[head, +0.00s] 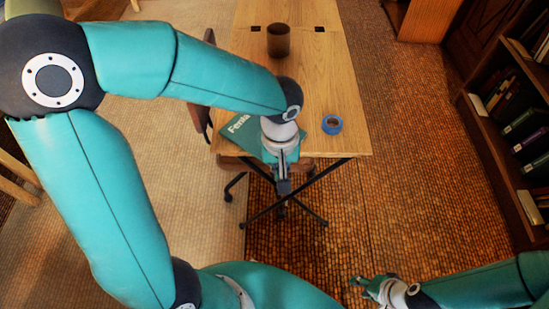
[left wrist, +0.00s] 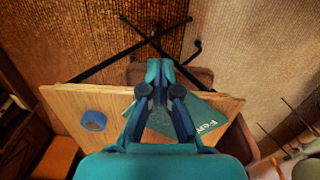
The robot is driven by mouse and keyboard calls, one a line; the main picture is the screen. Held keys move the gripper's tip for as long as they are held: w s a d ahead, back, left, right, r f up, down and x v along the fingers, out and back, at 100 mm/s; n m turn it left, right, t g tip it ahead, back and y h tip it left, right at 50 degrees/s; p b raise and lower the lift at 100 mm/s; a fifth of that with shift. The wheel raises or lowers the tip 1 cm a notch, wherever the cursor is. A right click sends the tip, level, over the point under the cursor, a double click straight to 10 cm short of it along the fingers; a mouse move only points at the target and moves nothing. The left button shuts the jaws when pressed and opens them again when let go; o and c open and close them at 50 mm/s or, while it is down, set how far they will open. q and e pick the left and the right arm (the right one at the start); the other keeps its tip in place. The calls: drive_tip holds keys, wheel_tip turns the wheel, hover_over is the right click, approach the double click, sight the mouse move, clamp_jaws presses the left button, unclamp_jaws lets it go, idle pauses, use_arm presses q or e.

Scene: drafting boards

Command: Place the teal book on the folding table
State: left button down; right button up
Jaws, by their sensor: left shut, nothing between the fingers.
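The teal book (head: 236,136) lies on the near left part of the wooden folding table (head: 313,82), with pale lettering on its cover. My left forearm and gripper hide part of it. In the left wrist view the book (left wrist: 207,113) shows behind and right of the fingers, near the table edge. My left gripper (head: 284,186) is shut and empty, pointing down by the table's near edge; its fingertips also show in the left wrist view (left wrist: 160,72). My right gripper (head: 358,285) is low at the bottom right, away from the table, with its finger gap unclear.
A blue tape roll (head: 332,124) sits on the table right of the book, and a brown cup (head: 278,40) stands farther back. A chair (head: 203,92) is at the table's left side. A bookshelf (head: 508,150) stands at the right. The table's middle is clear.

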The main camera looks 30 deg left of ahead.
use_arm(q)
drive_tip(key=w+a+f, duration=0.3)
drive_tip(key=f, duration=0.5)
drive_tip(key=shift+f+b, duration=0.3)
drive_tip(key=shift+w, duration=0.1)
drive_tip(key=shift+w+a, duration=0.45)
drive_tip(key=shift+w, duration=0.25)
drive_tip(key=shift+w+a, duration=0.4)
drive_tip(key=shift+w, duration=0.25)
drive_tip(key=shift+s+d, duration=0.1)
